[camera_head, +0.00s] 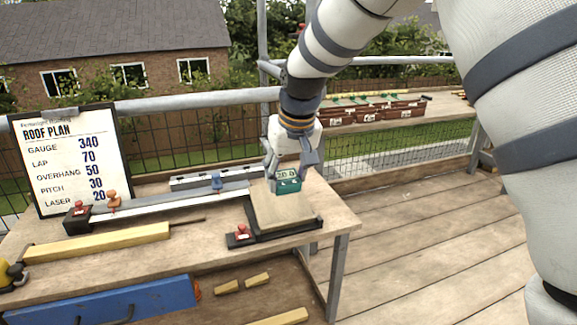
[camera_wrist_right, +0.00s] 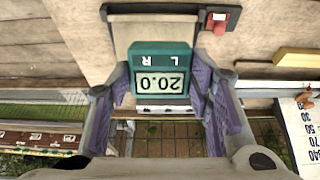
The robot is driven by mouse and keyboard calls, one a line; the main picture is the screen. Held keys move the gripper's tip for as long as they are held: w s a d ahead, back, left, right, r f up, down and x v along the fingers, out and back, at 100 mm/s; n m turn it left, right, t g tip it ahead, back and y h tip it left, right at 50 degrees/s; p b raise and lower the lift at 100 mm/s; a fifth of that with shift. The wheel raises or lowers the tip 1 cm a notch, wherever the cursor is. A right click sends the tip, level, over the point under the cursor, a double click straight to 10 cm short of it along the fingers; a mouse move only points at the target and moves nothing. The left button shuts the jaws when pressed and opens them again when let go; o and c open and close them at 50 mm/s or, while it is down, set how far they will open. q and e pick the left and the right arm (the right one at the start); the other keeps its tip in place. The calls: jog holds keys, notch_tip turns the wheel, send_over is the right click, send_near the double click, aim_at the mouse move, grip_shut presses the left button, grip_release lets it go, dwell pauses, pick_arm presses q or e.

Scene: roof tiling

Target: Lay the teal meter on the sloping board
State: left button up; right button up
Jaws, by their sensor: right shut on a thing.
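The teal meter (camera_head: 288,185) is a small box with a display, held just over or on the sloping board (camera_head: 278,211). I cannot tell whether it touches the board. The board is a pale wooden plate on a dark base at the right end of the workbench. My right gripper (camera_head: 291,168) is shut on the meter, one finger on each side. In the right wrist view the meter (camera_wrist_right: 160,72) sits between the purple finger pads, its display reading 20.0, upside down. The board (camera_wrist_right: 122,33) lies behind it. My left gripper is not in view.
A dark block with a red knob (camera_head: 241,236) stands at the board's front left corner. A railing runs behind.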

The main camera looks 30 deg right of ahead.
jog(key=shift+x, duration=1.7)
jog(key=shift+b+x, duration=0.45)
jog(key=shift+x, duration=0.75)
jog(key=shift+b+x, duration=0.65)
jog(key=shift+x, duration=0.95)
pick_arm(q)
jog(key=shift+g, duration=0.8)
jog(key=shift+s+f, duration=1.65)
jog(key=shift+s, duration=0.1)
pick_arm(e)
jog(key=shift+w+d+f, duration=0.2)
jog(key=shift+w+f, duration=0.35)
jog(key=shift+f, duration=0.25)
jog(key=shift+w+f, duration=0.1)
jog(key=shift+f, duration=0.1)
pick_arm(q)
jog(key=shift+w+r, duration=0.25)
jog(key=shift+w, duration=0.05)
pick_arm(e)
jog(key=shift+s+a+f, duration=0.1)
jog(key=shift+s, duration=0.3)
jog(key=o, duration=1.1)
